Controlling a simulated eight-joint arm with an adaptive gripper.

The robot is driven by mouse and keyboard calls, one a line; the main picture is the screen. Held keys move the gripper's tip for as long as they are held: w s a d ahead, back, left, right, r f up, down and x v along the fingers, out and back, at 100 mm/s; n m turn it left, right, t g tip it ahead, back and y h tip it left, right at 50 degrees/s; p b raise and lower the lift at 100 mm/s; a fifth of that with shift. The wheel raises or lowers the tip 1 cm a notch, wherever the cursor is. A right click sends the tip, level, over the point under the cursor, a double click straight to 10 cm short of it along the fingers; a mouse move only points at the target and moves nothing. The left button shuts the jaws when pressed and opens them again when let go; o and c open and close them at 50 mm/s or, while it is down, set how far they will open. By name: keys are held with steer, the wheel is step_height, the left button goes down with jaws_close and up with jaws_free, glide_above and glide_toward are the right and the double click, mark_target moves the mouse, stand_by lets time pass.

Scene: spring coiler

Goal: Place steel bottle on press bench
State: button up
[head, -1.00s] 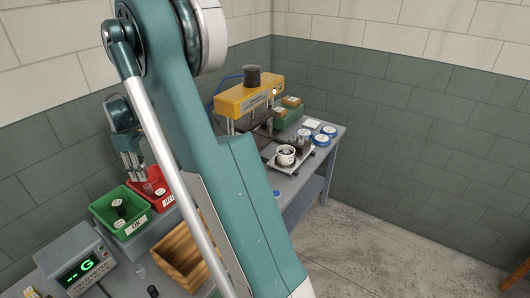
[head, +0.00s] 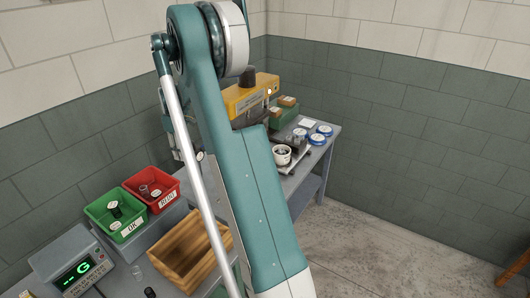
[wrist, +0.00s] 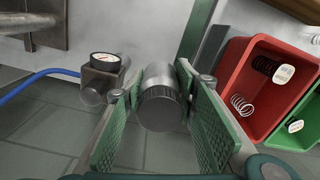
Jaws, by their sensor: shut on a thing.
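In the wrist view, my gripper (wrist: 160,125) has its green-padded fingers on both sides of a grey metal cylinder, the steel bottle (wrist: 159,85). Its dark ridged end faces the camera. The gripper is shut on the bottle. In the head view, the bottle and fingertips are hidden behind my arm; only a bit of the wrist shows left of the arm. The press bench (head: 296,180) stands at the back, with a yellow press (head: 252,97) on it. My arm covers the bench's left part.
A red bin (head: 166,205) and a green bin (head: 128,233) stand left of my arm, near a wooden box (head: 185,262) and a scale (head: 72,265). On the bench are a white cup (head: 282,155) and blue-rimmed discs (head: 318,139). In the wrist view, a gauge (wrist: 104,60) with a blue hose is close to the bottle.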

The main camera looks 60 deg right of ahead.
glide_above(192, 191)
step_height(192, 191, down, 11)
steer(key=shift+d+f, duration=0.1)
steer(key=shift+f, duration=0.1)
stand_by(0.5)
steer(key=shift+f, duration=3)
steer(key=shift+f, duration=1.85)
steer(key=shift+f+b, duration=0.2)
steer(key=shift+b, duration=0.2)
steer(key=o, duration=1)
steer(key=shift+r, duration=0.15)
step_height(192, 191, up, 12)
steer(key=shift+r+p, duration=0.1)
steer(key=shift+p, duration=0.35)
